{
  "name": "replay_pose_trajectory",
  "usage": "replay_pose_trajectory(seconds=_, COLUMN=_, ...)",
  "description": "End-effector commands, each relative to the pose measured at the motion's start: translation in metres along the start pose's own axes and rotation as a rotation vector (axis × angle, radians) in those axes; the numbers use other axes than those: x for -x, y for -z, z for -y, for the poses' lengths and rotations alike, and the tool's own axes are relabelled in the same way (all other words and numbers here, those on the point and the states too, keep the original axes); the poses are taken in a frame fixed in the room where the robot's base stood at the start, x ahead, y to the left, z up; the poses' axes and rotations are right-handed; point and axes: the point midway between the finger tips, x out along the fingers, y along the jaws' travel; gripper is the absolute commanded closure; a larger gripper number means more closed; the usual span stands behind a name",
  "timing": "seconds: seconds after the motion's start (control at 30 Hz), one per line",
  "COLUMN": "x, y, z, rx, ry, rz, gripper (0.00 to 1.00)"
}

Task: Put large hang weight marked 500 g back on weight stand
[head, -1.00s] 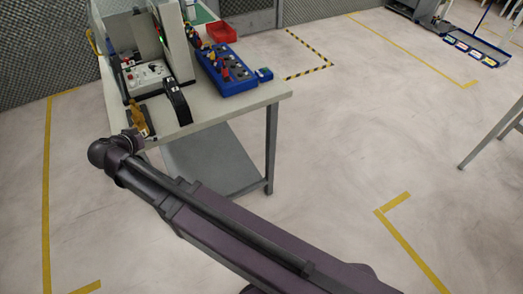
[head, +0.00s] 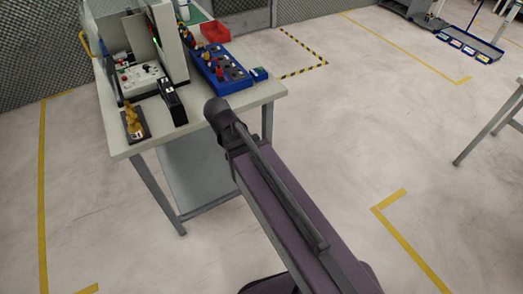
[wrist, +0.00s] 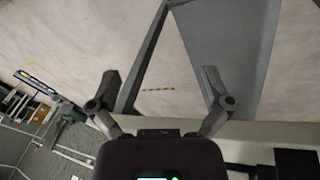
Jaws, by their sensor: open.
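Several brass-coloured weights (head: 133,118) stand close together on a dark plate-like stand (head: 145,131) at the near left corner of the table in the head view. Their markings are too small to read, so I cannot tell which is the 500 g one. My gripper (wrist: 160,88) shows in the wrist view with its two fingers wide apart and nothing between them. It is hidden behind my arm in the head view. The wrist view shows floor, the grey lower shelf and the table edge beyond the fingers, with no weight recognisable.
The table's front right corner is bare.

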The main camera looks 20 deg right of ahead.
Motion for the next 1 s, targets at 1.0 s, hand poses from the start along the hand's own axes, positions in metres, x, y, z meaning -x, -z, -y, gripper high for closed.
replay_pose_trajectory(seconds=1.0, x=-0.019, y=-0.041, z=-0.074, rx=0.129, ry=0.250, rz=0.156, gripper=0.01)
